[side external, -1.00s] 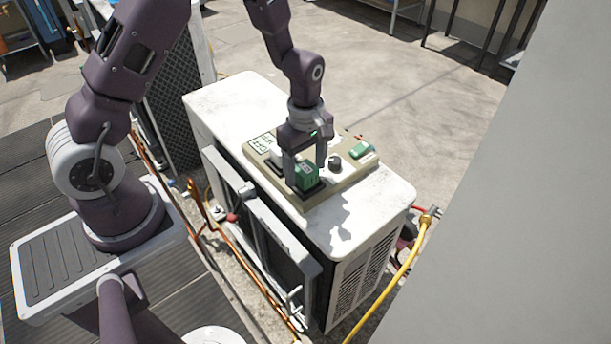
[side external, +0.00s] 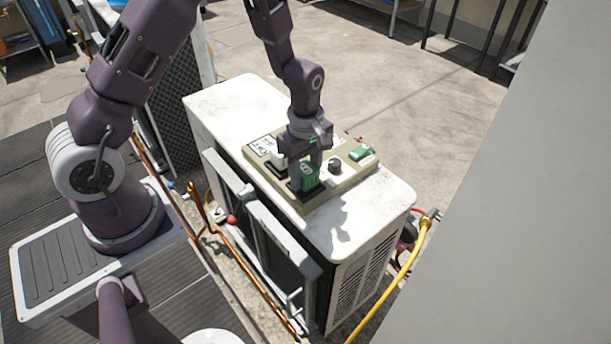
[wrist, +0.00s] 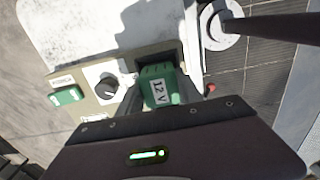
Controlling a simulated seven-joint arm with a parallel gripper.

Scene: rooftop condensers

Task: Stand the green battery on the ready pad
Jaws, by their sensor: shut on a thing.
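The green battery (side external: 310,178), labelled "12 V", stands in a dark recess at the near edge of the tan panel. In the wrist view the battery (wrist: 157,86) shows between the fingers, its label facing the camera. My gripper (side external: 307,168) is shut on the battery from above. The lower end of the battery is hidden in the recess, so I cannot tell if it touches the bottom. I cannot make out which marked area is the ready pad; the panel's printed labels are too small to read.
The tan panel (side external: 340,185) lies on the white condenser top (side external: 235,105). It also carries a black knob (side external: 335,165), a smaller green part (side external: 361,153) and a white block (side external: 278,159) close beside my gripper. A yellow hose (side external: 392,270) runs past the condenser's right end.

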